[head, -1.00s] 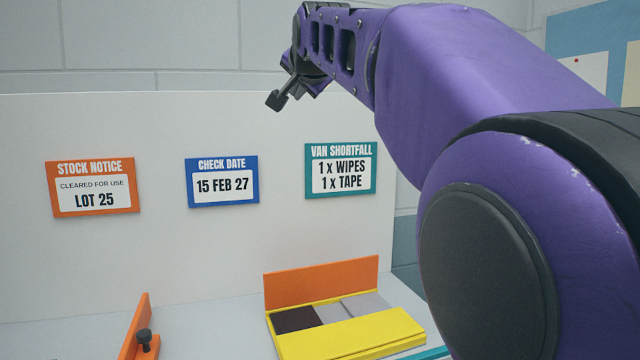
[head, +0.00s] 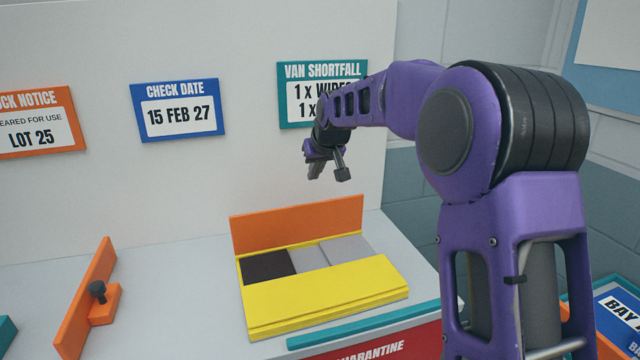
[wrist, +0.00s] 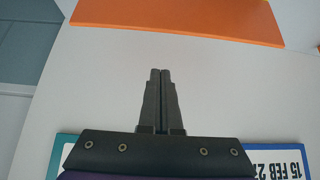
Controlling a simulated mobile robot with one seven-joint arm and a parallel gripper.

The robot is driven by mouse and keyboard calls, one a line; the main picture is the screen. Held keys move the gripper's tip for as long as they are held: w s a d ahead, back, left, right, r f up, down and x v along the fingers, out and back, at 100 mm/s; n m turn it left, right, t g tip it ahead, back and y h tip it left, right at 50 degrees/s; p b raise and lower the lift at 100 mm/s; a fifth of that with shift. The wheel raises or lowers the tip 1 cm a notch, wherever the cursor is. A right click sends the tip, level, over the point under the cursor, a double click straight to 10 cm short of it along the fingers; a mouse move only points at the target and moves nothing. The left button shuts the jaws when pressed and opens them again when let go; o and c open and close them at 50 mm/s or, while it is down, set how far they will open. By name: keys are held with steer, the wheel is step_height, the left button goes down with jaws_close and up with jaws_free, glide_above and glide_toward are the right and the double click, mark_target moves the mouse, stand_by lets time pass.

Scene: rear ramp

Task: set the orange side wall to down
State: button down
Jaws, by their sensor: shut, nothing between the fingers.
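An orange side wall (head: 298,225) stands upright along the back edge of a low yellow box (head: 325,298). The box holds dark and grey sections, and its yellow front panel lies nearly flat. My gripper (head: 315,176) is above and behind the orange wall, in front of the white back panel, apart from both. In the wrist view my gripper's fingers (wrist: 160,72) are together and empty.
Another orange upright piece (head: 88,298) with a black knob (head: 97,290) stands to the left of the box. A teal strip (head: 360,325) runs along the front. Three signs, including the check date sign (head: 178,109), are on the back panel. The worktop (head: 190,270) between is clear.

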mark_target(301, 224)
steer(key=shift+w+a+f, duration=0.15)
steer(key=shift+w+f, duration=0.15)
steer(key=shift+f, duration=0.95)
steer(key=shift+w+a+f, duration=0.1)
steer(key=shift+w+f, duration=0.2)
steer(key=shift+f, duration=0.9)
steer(key=shift+w+a+f, duration=0.15)
steer(key=shift+w+f, duration=0.15)
steer(key=shift+f, duration=0.95)
steer(key=shift+f+b, duration=0.1)
steer(key=shift+b, duration=0.25)
